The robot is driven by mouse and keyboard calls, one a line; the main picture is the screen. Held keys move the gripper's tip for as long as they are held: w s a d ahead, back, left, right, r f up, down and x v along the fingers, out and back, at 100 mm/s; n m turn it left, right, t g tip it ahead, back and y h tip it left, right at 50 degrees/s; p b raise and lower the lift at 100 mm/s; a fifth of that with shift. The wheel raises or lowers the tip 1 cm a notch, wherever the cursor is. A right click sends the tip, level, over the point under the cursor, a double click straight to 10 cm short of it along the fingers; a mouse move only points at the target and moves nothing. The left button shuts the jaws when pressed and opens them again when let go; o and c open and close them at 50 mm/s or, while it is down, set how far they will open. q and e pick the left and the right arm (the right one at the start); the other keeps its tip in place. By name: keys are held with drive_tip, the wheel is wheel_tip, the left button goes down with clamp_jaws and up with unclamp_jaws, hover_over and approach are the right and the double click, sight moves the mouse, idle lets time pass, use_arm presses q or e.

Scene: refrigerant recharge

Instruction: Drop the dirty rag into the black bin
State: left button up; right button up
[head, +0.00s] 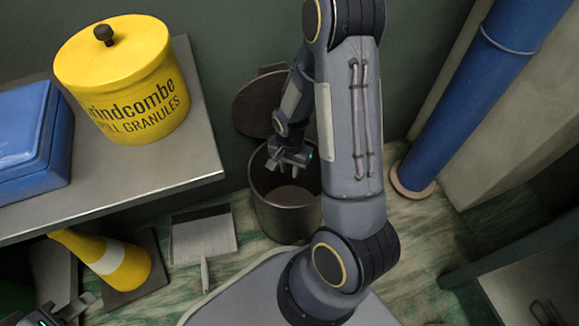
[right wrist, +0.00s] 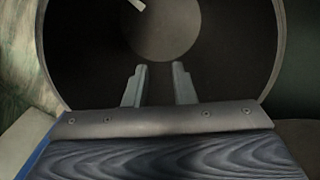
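The black bin (head: 284,222) stands on the floor right of the bench, with its round lid (head: 258,104) raised at the back. My right gripper (head: 291,158) points down at the bin's mouth. In the right wrist view its two fingers (right wrist: 159,72) are apart with nothing between them, over the bin's dark inside (right wrist: 85,55) and paler round bottom (right wrist: 168,32). A small pale piece (right wrist: 137,4) shows at the top edge there; I cannot tell what it is. I cannot make out the dirty rag. My left gripper (head: 66,310) is partly in view at the bottom left.
A yellow spill-granules tub (head: 125,80) and a blue case (head: 30,140) sit on the grey bench (head: 185,165). A blue pipe (head: 465,100) rises at the right.

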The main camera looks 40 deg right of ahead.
wheel_tip(320, 180, up, 7)
drive_tip(key=p, duration=0.6)
idle(0.3)
